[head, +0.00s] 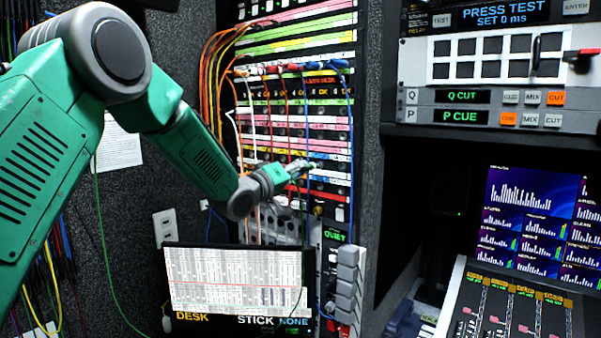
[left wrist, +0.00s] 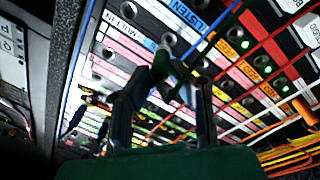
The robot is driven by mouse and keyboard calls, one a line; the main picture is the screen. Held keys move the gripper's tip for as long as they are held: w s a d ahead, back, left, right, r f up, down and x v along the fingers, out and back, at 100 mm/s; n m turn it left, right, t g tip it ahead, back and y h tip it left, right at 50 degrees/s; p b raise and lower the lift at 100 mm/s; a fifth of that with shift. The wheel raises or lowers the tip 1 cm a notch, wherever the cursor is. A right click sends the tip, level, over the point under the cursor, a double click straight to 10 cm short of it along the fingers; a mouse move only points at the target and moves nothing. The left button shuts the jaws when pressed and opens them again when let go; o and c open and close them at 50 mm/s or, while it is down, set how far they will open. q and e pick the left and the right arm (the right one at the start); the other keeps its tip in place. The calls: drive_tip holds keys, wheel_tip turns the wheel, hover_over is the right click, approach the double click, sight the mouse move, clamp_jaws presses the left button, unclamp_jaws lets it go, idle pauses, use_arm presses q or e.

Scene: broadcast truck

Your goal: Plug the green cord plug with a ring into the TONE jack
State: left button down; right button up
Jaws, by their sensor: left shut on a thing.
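My left gripper (head: 300,169) reaches in from the left to the patch bay, close to the lower rows of jacks. In the left wrist view its two fingers (left wrist: 168,92) are shut on the green cord plug (left wrist: 163,64), which points toward the jack panel. The green cord (left wrist: 213,37) runs up and right from it. The plug's tip is near the panel; I cannot tell whether it touches a jack. The plug's ring cannot be made out. No TONE label is readable; nearby labels read MULT IN and LISTEN. My right gripper is not in view.
The patch bay (head: 290,130) holds several orange, red, white and blue cords hanging in front of its rows. A blue cord (head: 351,150) runs down its right side. Below stands a screen (head: 238,281) marked DESK and STICK. A mixing desk (head: 505,310) is at right.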

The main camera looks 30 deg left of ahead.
use_arm(q)
drive_tip(key=shift+a, duration=0.3)
drive_tip(key=shift+p, duration=0.45)
idle(0.8)
drive_tip(key=shift+w+d, duration=0.15)
drive_tip(key=shift+w, duration=1.55)
drive_tip(key=c, duration=1.4)
unclamp_jaws()
drive_tip(key=shift+f, duration=0.1)
drive_tip(key=shift+s, duration=0.2)
drive_tip(key=s+a+f, duration=0.1)
drive_tip(key=s, duration=1)
drive_tip(key=shift+s+a+f, duration=0.15)
drive_tip(key=shift+a, duration=0.1)
